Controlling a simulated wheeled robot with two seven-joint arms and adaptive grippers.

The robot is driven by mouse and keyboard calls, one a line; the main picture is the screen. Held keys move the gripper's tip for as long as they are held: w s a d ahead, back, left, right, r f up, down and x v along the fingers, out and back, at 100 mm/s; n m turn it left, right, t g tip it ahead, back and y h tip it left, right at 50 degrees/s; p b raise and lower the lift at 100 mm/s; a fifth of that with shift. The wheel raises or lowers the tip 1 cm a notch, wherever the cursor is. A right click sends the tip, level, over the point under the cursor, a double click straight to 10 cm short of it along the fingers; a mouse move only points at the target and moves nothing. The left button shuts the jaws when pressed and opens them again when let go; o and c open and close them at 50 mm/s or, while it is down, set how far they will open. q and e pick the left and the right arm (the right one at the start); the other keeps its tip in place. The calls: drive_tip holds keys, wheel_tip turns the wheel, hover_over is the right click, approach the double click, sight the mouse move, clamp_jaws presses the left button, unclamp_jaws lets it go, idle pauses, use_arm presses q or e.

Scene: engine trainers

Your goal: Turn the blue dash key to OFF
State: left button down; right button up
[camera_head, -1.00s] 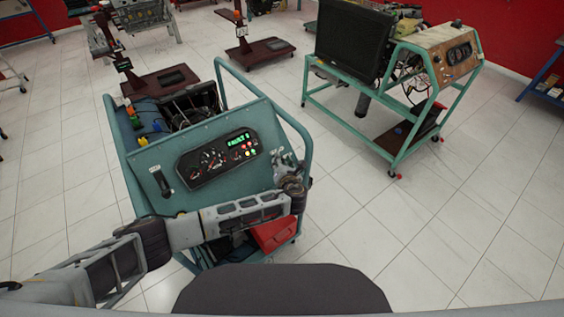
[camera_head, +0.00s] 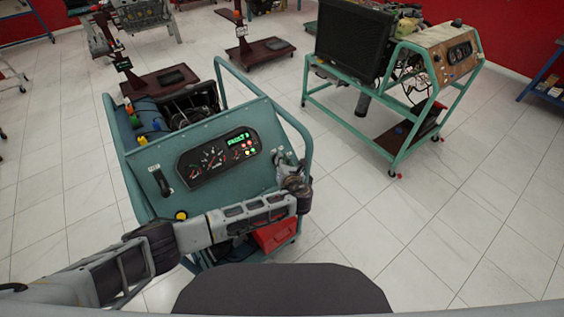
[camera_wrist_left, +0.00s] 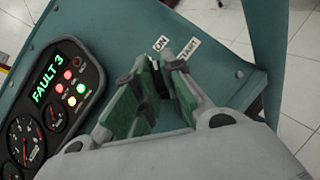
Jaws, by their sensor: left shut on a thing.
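The teal engine trainer's sloped dash panel (camera_head: 222,140) holds a black gauge cluster (camera_head: 218,158); its green display reads FAULT 3 in the left wrist view (camera_wrist_left: 48,83). My left gripper (camera_head: 283,160) is at the panel's right side, beside the cluster. In the left wrist view its green-padded fingers (camera_wrist_left: 166,78) are closed together at the key switch, just below the ON label (camera_wrist_left: 160,43) and the START label (camera_wrist_left: 188,49). The blue key is hidden between the fingers, so its angle cannot be read. No OFF label shows. My right gripper is out of view.
A black lever (camera_head: 161,182) is on the panel's left, and a yellow knob (camera_head: 181,215) is at its lower edge. A teal tube frame (camera_head: 301,135) rises to the gripper's right. Another trainer (camera_head: 400,100) stands farther right, with open tiled floor between.

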use_arm(q)
drive_tip(key=n+y+b, duration=0.1)
drive_tip(key=n, duration=0.2)
drive_tip(key=n+y+b, duration=0.1)
drive_tip(key=n+y, duration=0.1)
drive_tip(key=shift+d+f+n+g, duration=0.2)
drive_tip(key=shift+n+g, duration=0.1)
drive_tip(key=shift+n, duration=0.1)
drive_tip(key=shift+w+r+n+g+y+b, duration=0.1)
drive_tip(key=shift+n+g+y+b, duration=0.4)
drive_tip(key=shift+n+y+b, duration=0.9)
drive_tip(key=shift+n+p, duration=0.4)
drive_tip(key=shift+p, duration=0.05)
drive_tip(key=c, duration=1.5)
unclamp_jaws()
drive_tip(key=shift+v, duration=3.8)
drive_tip(key=shift+r, duration=0.1)
